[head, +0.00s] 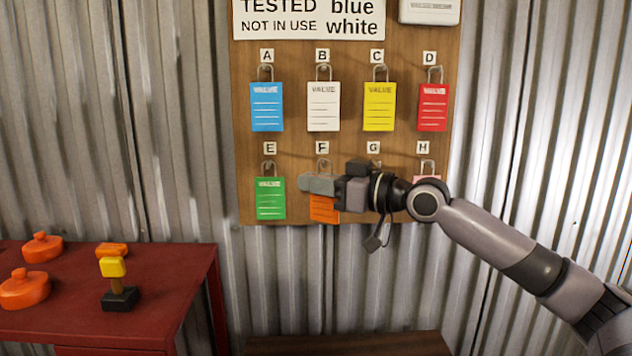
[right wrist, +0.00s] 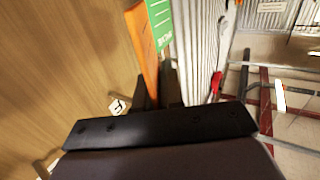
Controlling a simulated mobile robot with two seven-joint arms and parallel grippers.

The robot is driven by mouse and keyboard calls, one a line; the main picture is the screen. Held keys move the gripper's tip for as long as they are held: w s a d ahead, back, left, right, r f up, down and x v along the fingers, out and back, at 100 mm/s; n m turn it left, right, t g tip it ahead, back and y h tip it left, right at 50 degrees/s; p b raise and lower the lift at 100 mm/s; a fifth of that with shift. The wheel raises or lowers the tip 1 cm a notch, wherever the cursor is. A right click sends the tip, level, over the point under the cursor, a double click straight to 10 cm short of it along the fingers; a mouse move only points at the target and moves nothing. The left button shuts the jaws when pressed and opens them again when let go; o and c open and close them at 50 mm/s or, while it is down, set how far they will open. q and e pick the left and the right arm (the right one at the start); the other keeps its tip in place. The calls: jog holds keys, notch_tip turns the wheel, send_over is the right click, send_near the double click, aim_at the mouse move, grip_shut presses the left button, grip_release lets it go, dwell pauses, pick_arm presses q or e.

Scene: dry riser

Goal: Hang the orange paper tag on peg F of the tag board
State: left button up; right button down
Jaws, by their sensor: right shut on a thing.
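The orange paper tag (head: 324,210) shows below my right gripper (head: 318,185), in front of the tag board (head: 290,55) under label F (head: 322,148). The gripper is shut on the tag and covers its upper part. A wire loop (head: 322,164) shows just above the gripper, close under label F. Peg F itself is mostly hidden, so I cannot tell whether the loop is around it. In the right wrist view the orange tag (right wrist: 144,55) is seen nearly edge-on at the fingers. My left gripper is not in view.
The green tag (head: 270,198) hangs on E, just left of my gripper. Blue (head: 266,106), white (head: 323,106), yellow (head: 379,106) and red (head: 433,107) tags hang above. My arm partly hides a tag under H. A red table (head: 120,325) stands lower left.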

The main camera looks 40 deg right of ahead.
jog(key=w+d, duration=0.1)
jog(key=w+d+f, duration=0.1)
jog(key=w, duration=0.1)
jog(key=shift+w+d+p, duration=0.25)
jog(key=shift+d+p, duration=0.1)
jog(key=shift+p, duration=0.05)
jog(key=shift+d+f, duration=0.1)
jog(key=shift+d, duration=0.1)
dwell(0.3)
jog(key=c, duration=1.3)
grip_release()
jog(key=shift+o, duration=0.6)
